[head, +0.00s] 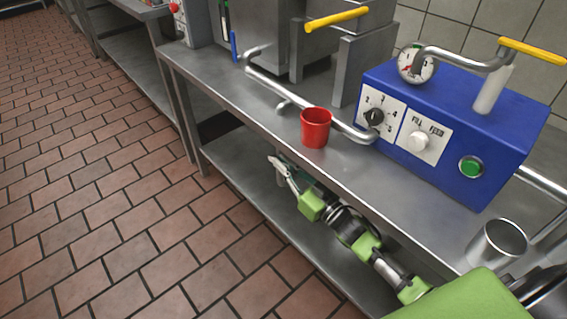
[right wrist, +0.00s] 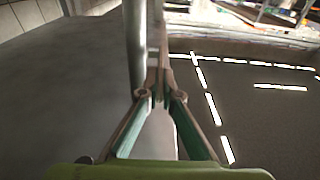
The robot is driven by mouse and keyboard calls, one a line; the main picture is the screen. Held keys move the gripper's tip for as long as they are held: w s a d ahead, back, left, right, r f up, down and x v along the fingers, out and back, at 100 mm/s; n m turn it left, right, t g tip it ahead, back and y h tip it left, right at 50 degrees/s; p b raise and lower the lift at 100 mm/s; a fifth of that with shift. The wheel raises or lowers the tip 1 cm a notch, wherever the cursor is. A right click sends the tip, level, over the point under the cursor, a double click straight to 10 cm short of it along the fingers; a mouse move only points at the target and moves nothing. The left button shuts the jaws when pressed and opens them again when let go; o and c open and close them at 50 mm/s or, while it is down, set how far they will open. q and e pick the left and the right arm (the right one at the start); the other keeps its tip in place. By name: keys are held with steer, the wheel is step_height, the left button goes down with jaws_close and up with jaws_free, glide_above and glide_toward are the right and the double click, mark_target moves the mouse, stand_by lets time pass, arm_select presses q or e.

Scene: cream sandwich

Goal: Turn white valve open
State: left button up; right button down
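A round white knob (head: 418,142), the white valve as far as I can tell, sits on a white plate on the front of the blue machine (head: 448,160). Lettering above it seems to read "FILL FEED". Nothing touches it. My right gripper (head: 279,168) is low and left of the machine, by the counter's front edge and over the lower shelf, well away from the knob. In the right wrist view, its fingers (right wrist: 159,92) converge with nothing visible between them; they look shut. My left gripper is not in view.
A black dial (head: 374,117), a green button (head: 470,167) and a gauge (head: 415,64) are on the machine. A red cup (head: 316,128) stands beside the metal pipe (head: 290,88). A metal cup (head: 497,242) stands at right. A metal post (right wrist: 133,45) is close to the fingers.

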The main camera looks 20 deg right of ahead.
steer(key=c, duration=2.2)
jaws_free()
steer(key=shift+c, duration=0.2)
steer(key=shift+s, duration=0.1)
steer(key=v, duration=1.1)
steer(key=shift+s+d, duration=0.15)
steer(key=shift+s, duration=0.2)
